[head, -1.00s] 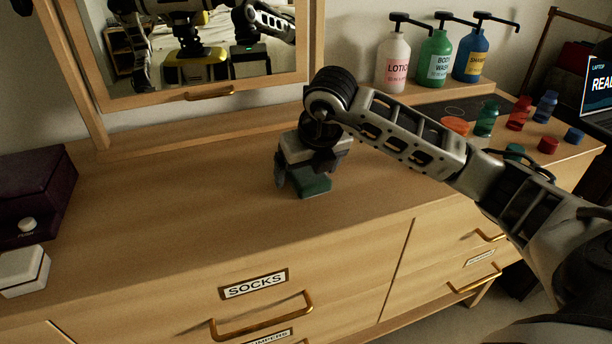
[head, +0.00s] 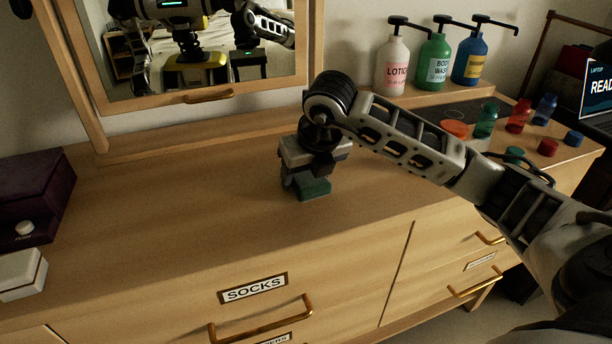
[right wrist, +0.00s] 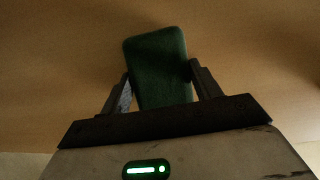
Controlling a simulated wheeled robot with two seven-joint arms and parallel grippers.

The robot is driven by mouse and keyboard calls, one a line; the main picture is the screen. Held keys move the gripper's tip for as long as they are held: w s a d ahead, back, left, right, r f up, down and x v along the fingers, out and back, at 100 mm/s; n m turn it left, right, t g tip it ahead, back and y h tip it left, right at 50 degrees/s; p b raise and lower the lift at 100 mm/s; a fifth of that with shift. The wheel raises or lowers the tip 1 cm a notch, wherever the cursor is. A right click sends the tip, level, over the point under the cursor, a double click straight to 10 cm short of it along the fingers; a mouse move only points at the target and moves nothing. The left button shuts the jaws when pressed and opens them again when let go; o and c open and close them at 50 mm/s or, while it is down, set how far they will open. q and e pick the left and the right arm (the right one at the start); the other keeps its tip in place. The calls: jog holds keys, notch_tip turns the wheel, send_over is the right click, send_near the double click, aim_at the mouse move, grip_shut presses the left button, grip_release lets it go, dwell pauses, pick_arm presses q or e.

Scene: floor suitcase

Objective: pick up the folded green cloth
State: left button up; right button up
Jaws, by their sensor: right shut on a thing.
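The folded green cloth (head: 314,188) is on the dresser top in the head view, partly hidden by my right gripper (head: 304,186). In the right wrist view the green cloth (right wrist: 158,66) sits between the two fingers of my right gripper (right wrist: 164,84), which are shut on its sides. Its far end sticks out past the fingertips. I cannot tell whether it touches the dresser top or hangs just above it. My left gripper is not seen at the dresser.
The dresser top (head: 180,215) is clear around the cloth. A dark purple box (head: 35,195) and a white box (head: 20,275) stand at the left. A mirror (head: 200,60) is behind. Pump bottles (head: 436,60) and small coloured bottles (head: 519,115) stand at the right.

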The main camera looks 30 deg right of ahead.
aim_at(306, 174)
jog(key=shift+r+p, duration=0.4)
notch_tip(306, 174, up, 2)
jog(key=shift+r, duration=0.25)
jog(key=s+a+r+p, duration=0.1)
jog(key=s+a+r, duration=0.5)
jog(key=s+r, duration=0.4)
jog(key=shift+s+a+p, duration=0.3)
jog(key=shift+s, duration=0.9)
jog(key=shift+o, duration=0.5)
jog(key=shift+r, duration=0.1)
